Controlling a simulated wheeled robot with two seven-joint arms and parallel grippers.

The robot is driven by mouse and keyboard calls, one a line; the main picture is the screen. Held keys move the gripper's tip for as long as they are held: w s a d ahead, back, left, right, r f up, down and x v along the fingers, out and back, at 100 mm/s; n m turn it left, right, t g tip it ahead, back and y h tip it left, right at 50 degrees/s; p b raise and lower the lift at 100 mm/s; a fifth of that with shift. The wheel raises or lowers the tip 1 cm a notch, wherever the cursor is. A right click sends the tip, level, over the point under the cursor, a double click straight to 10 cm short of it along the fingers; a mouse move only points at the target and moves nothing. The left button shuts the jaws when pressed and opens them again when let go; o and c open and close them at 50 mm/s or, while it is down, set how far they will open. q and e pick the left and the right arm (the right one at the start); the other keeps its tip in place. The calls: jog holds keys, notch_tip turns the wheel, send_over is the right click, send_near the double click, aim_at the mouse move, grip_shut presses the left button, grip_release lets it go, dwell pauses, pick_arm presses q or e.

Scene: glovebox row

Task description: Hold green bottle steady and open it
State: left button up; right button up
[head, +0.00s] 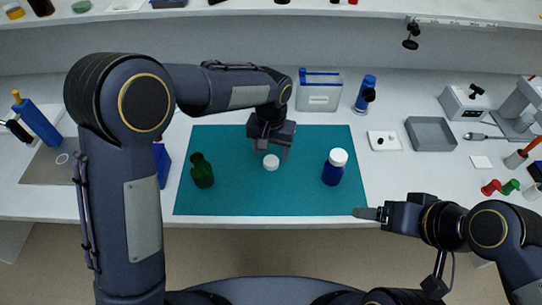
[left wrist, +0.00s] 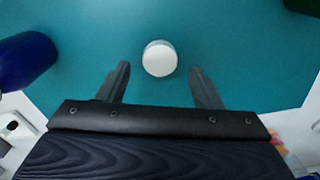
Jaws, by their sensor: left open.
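The green bottle (head: 202,170) stands upright on the teal mat (head: 230,200), left of centre. Its narrow neck shows no cap. A round white cap (head: 271,162) lies by itself on the mat, right of the bottle. My left gripper (head: 271,152) is open over the white cap, one finger to each side. The left wrist view shows the cap (left wrist: 159,58) between and just beyond the open fingertips; nothing is gripped. A dark shape at that view's top right corner may be the green bottle. My right gripper (head: 371,213) is off the mat's front right corner, its jaws seen edge-on.
A blue bottle with a white cap (head: 335,167) stands on the mat's right side. A clear bin (head: 318,95) and another blue bottle (head: 365,95) stand behind the mat. A grey tray (head: 430,133) lies to the right. The mat's front strip is clear.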

aim_at(271, 160)
pick_arm(q)
notch_tip(271, 160, up, 8)
jog(key=s+a+r+n+t+h, duration=0.1)
jog(key=s+a+r+h, duration=0.2)
jog(key=a, duration=0.5)
jog(key=s+a+r+n+t, duration=0.1)
jog(key=s+a+r, duration=0.2)
jog(key=s+a, duration=0.35)
jog(key=s+a+f+n+t, duration=0.1)
jog(key=s+a, duration=0.2)
jog(key=s, duration=0.4)
jog(key=s+a+f+n+t, duration=0.2)
jog(key=s+a, duration=0.1)
jog(key=s, duration=0.4)
jog(key=shift+s+f+t+h, duration=0.25)
jog(key=shift+f+t+h, duration=0.05)
jog(key=shift+h, duration=0.1)
